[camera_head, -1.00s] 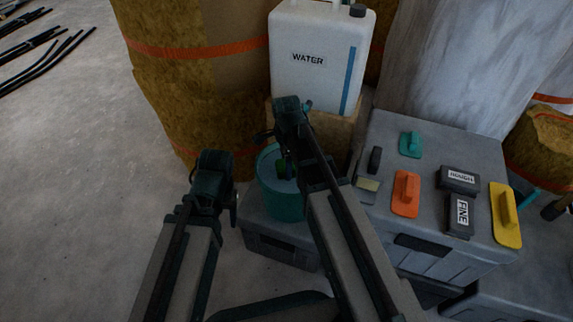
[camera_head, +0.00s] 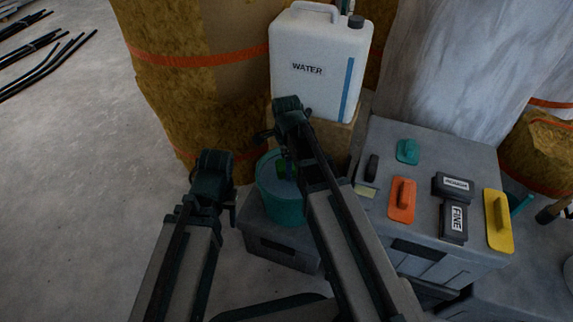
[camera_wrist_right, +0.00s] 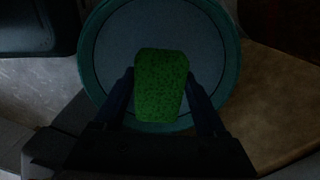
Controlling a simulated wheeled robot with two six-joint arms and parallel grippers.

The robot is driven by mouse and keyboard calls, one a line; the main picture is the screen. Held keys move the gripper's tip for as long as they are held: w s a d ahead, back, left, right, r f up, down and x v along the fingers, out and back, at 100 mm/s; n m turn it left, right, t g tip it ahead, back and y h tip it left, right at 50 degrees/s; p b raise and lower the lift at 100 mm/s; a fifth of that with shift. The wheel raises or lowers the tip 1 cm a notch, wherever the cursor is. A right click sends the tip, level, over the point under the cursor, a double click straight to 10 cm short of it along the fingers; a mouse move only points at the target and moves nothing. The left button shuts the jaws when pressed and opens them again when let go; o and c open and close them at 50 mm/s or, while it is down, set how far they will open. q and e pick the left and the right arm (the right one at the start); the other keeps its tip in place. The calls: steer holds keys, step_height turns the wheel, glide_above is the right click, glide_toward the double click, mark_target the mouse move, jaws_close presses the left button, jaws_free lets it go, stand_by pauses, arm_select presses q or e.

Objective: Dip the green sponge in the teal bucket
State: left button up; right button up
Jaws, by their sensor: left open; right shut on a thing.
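The teal bucket (camera_head: 283,207) stands on a grey case, partly hidden by my right arm. In the right wrist view its rim (camera_wrist_right: 88,62) surrounds a grey-blue inside. The green sponge (camera_wrist_right: 161,85) is held between the two fingers of my right gripper (camera_wrist_right: 160,90), over the bucket's opening. In the head view a small part of the sponge (camera_head: 281,168) shows beside my right gripper (camera_head: 280,160). I cannot tell whether the sponge touches the water. My left gripper (camera_head: 229,199) is to the left of the bucket, open and apart from it.
A white water canister (camera_head: 318,75) stands behind the bucket on a block. A grey toolbox (camera_head: 425,225) at right bears orange (camera_head: 402,200), teal (camera_head: 408,151) and yellow (camera_head: 498,220) floats and dark blocks. Wrapped insulation rolls (camera_head: 190,100) stand behind.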

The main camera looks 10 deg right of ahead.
step_height(320, 180, up, 6)
steer(key=p, duration=0.5)
steer(key=shift+f, duration=0.2)
